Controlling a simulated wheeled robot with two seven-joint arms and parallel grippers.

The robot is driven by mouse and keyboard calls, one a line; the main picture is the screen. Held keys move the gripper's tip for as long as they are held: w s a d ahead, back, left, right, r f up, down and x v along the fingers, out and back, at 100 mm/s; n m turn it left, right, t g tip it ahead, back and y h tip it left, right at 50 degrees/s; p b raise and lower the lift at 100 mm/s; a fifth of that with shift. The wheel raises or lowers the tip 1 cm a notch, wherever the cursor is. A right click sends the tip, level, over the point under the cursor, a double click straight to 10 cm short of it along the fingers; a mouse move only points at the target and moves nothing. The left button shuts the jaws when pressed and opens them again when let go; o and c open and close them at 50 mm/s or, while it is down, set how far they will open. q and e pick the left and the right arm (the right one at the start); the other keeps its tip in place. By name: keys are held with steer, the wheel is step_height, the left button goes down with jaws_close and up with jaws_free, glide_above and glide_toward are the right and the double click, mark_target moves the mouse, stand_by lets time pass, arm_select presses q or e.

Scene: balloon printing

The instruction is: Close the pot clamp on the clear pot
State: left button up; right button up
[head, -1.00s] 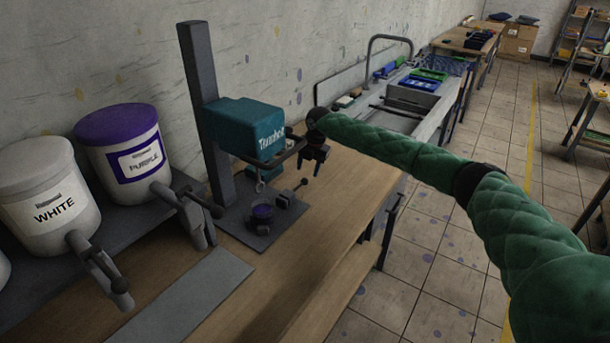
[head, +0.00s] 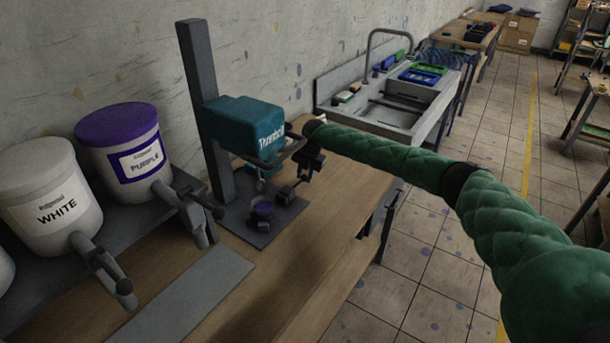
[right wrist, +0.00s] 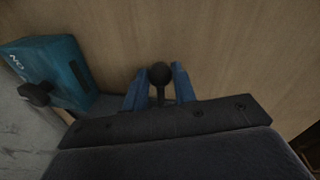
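The clear pot (head: 263,211), with purple contents, stands on the grey base of the teal mixer. The dark pot clamp (head: 286,195) sits just beside the pot on its right. My right gripper (head: 302,179) is above and beside the clamp, close to its lever. In the right wrist view the gripper's two blue fingers (right wrist: 160,88) are apart, with a dark ball knob (right wrist: 159,72) between them. A gap shows on each side of the knob, so I see no grip on it. The clamp's jaws are too small to read clearly. My left gripper is out of view.
The teal mixer (head: 246,127) hangs on its grey column (head: 203,100) left of my right gripper, with a dark handle bar close by. White (head: 47,205) and purple (head: 122,150) paint buckets with taps stand at left. The wooden bench (head: 330,215) is clear at right.

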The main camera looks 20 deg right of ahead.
mark_target(297, 184)
jaws_close()
steer(key=shift+s+a, duration=0.25)
steer(key=shift+a, duration=0.05)
steer(key=s+a, duration=0.1)
steer(key=s+a+p, duration=0.1)
steer(key=a, duration=0.1)
steer(key=shift+s+a, duration=0.2)
steer(key=shift+s, duration=0.15)
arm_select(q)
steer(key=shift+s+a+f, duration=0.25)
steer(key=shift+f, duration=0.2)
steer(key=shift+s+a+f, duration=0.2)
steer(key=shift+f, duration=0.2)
arm_select(e)
steer(key=o, duration=0.9)
jaws_free()
steer(key=shift+c, duration=0.2)
